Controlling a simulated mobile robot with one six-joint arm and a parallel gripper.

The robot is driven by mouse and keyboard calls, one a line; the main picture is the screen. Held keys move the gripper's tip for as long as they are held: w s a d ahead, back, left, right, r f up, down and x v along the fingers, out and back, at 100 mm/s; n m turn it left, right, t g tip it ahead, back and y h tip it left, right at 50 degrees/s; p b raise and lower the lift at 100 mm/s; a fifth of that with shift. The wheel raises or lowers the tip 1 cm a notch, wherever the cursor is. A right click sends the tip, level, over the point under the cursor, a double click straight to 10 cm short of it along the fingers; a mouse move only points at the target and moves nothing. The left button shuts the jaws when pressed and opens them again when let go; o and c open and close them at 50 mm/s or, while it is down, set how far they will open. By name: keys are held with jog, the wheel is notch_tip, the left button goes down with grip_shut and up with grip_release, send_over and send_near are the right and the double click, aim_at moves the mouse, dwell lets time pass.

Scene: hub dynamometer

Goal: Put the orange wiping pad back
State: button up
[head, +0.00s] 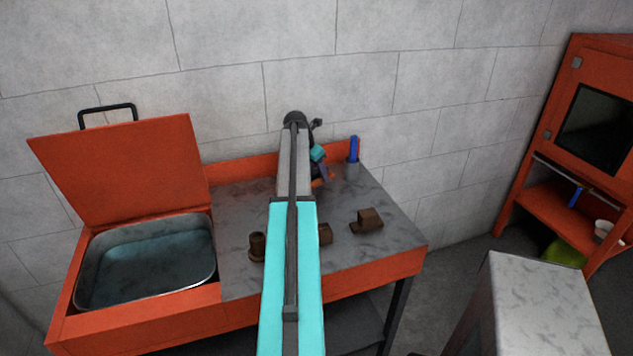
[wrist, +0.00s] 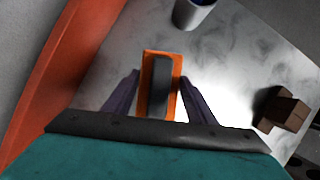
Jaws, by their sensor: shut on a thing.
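The orange wiping pad (wrist: 148,59) shows in the wrist view, a flat orange block with a dark grey grip (wrist: 160,88) along its top. My gripper (wrist: 158,88) has one purple finger on each side of the pad and is shut on it. In the head view my gripper (head: 322,174) is over the back of the grey worktop, mostly hidden behind my arm. A bit of orange shows below it there. I cannot tell whether the pad touches the worktop.
A grey cup with a blue item (head: 353,150) stands at the worktop's back right. Brown parts (head: 368,221) and a brown fitting (head: 257,246) stand on the worktop (head: 235,225). An open-lidded basin (head: 150,265) is at left, an orange cabinet (head: 560,195) at right.

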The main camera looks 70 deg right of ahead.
aim_at(318, 179)
jog(key=shift+f+p, duration=0.6)
jog(key=shift+f, duration=1.05)
jog(key=shift+f, duration=0.1)
jog(key=o, duration=1.1)
jog(key=shift+b+v, duration=1.3)
jog(key=shift+v, duration=4.85)
